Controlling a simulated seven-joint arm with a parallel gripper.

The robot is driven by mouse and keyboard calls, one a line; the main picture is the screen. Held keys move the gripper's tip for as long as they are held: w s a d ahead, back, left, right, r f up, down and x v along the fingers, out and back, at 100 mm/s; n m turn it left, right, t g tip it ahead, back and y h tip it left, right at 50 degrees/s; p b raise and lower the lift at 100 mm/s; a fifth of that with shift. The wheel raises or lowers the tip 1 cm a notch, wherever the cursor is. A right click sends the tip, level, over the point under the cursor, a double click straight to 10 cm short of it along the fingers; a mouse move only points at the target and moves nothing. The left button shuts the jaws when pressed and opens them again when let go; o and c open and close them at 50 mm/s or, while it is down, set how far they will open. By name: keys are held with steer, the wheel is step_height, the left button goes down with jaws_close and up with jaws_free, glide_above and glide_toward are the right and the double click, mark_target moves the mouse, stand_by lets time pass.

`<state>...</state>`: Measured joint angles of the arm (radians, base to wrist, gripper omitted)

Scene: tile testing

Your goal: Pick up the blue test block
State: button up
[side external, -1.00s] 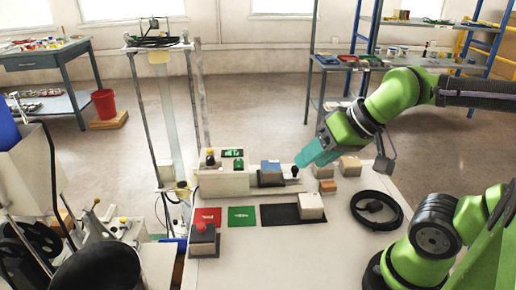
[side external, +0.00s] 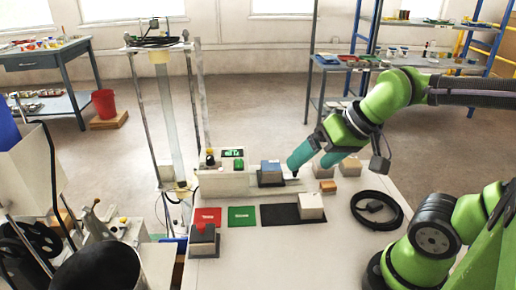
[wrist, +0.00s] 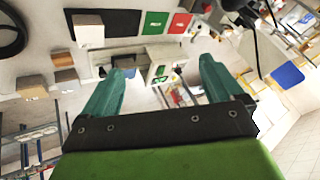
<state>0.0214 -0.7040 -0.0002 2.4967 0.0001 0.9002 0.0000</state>
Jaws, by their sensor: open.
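The blue test block (side external: 270,168) has a blue top and sits on a small dark base beside the white control box, left of my gripper in the side view. My gripper (side external: 311,167) is open and empty, its two teal fingers spread and pointing down to the left. Its left finger looks close to the block's right side, but I cannot tell whether they touch. In the wrist view my gripper (wrist: 163,66) also shows open, with nothing clearly held.
A white box (side external: 221,181) with a green display stands left of the block. Nearer are a red tile (side external: 207,216), a green tile (side external: 241,216), a black mat (side external: 280,215) and a pale block (side external: 311,206).

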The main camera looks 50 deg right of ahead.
steer(key=w+d+f+n+g, duration=0.2)
steer(key=w+d+n+g, duration=0.15)
steer(key=w+d, duration=0.65)
steer(key=n+g, duration=0.2)
steer(key=n, duration=0.8)
glide_above(271, 165)
steer(key=shift+h, duration=0.4)
steer(key=f, duration=1.2)
steer(key=shift+s+f, duration=0.1)
steer(key=shift+s, duration=0.3)
steer(key=shift+w+a+f, duration=0.1)
steer(key=shift+w+f, duration=0.1)
steer(key=shift+f, duration=1.35)
steer(key=shift+w+f, duration=0.15)
steer(key=shift+f, duration=1.4)
steer(key=shift+r, duration=0.1)
steer(key=c, duration=1.5)
